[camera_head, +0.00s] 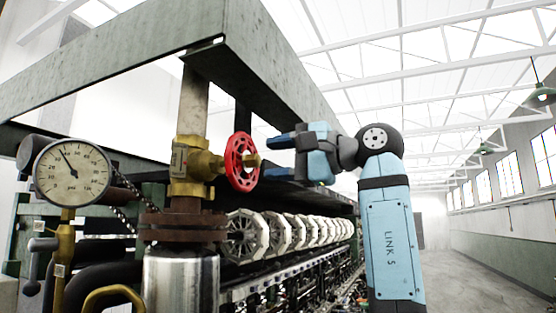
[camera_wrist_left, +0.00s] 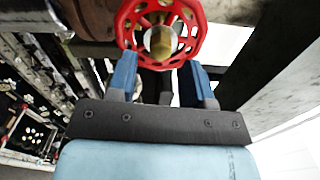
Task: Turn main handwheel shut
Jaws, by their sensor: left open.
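The red main handwheel (camera_head: 241,162) sits on the right side of a brass valve (camera_head: 194,165) on a vertical pipe. My left gripper (camera_head: 275,158) is just to the right of the wheel, with its blue fingers open and pointing at it. In the left wrist view the handwheel (camera_wrist_left: 128,30) is straight ahead, with its brass hub (camera_wrist_left: 163,42) between the directions of the two open fingers (camera_wrist_left: 160,72). The lower rim is near the fingertips; I cannot tell whether they touch it. My right gripper is not in view.
A pressure gauge (camera_head: 72,171) stands left of the valve. A green steel beam frame (camera_head: 262,62) runs overhead, close above the gripper. A row of pale reels (camera_head: 246,236) lies below. Open floor (camera_head: 480,285) is at the right.

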